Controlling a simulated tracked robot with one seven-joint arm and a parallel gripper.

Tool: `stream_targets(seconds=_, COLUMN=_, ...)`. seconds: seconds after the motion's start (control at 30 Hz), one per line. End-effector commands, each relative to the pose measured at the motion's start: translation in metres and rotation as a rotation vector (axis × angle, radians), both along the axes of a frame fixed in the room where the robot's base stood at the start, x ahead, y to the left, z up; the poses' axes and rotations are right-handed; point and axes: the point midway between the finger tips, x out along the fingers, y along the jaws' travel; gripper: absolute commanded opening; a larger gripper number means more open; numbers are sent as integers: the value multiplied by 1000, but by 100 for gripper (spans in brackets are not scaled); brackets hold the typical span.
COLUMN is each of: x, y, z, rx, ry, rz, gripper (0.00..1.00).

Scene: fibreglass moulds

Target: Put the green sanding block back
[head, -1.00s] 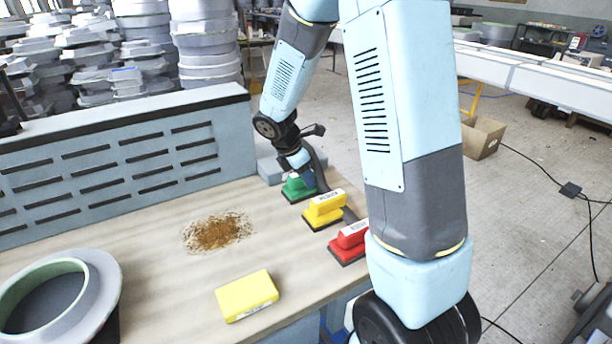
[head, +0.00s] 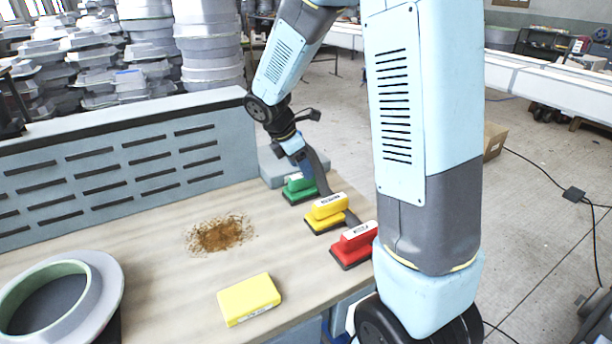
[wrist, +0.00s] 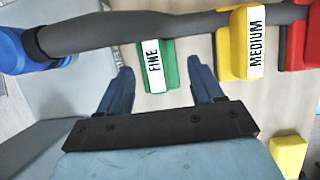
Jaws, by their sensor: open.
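The green sanding block (head: 299,187), labelled FINE in the wrist view (wrist: 169,69), sits on the bench at the far end of a row of three blocks. My gripper (head: 305,170) is open and empty, just above the green block. In the wrist view my gripper (wrist: 164,76) has its two fingers spread, with the green block beyond and between the tips, apart from both. A grey hose (wrist: 105,33) crosses the far part of the green block in that view.
The yellow MEDIUM block (head: 326,210) and the red block (head: 353,243) stand nearer in the row, the hose alongside. A yellow sponge-like block (head: 249,299), a brown dust patch (head: 220,234) and a round mould (head: 95,287) are on the bench (head: 160,270). A slotted panel (head: 120,170) closes its back.

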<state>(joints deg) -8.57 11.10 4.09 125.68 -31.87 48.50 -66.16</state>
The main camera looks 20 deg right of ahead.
Motion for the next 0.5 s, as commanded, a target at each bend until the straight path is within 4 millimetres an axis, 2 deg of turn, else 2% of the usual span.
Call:
stream_targets(seconds=0.1, x=-1, y=9, z=22, rx=1, ry=-4, rz=2, gripper=66)
stream_targets(seconds=0.2, x=-3, y=15, z=36, rx=0, ry=-2, rz=1, gripper=66)
stream_targets(seconds=0.5, x=-7, y=22, z=59, rx=5, ry=-8, rz=-15, gripper=66)
